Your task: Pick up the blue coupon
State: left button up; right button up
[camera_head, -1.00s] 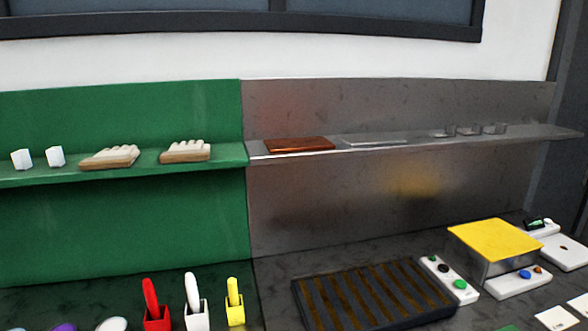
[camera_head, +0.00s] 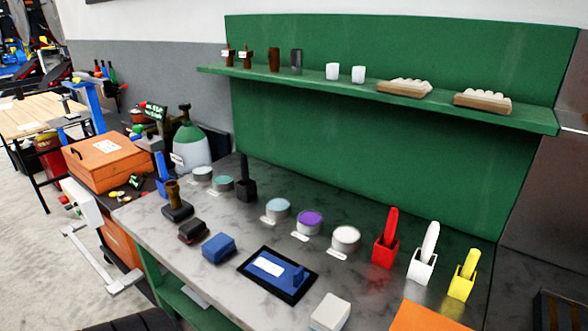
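A flat blue piece (camera_head: 290,273) with a white label and a small raised blue part lies on a black mat (camera_head: 251,277) near the front of the grey workbench. A blue block (camera_head: 218,247) lies to its left on the bench top. No label readable here names either one as the coupon, so I cannot tell which it is. Neither of my grippers is in view.
Red (camera_head: 385,251), white (camera_head: 421,266) and yellow (camera_head: 462,285) holders stand at the right. Round tubs, including a purple-topped one (camera_head: 310,221), stand behind the mat. A green shelf (camera_head: 330,88) overhangs the back. A white block (camera_head: 330,312) sits in front.

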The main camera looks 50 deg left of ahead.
aim_at(288, 278)
jog(key=u, duration=1.65)
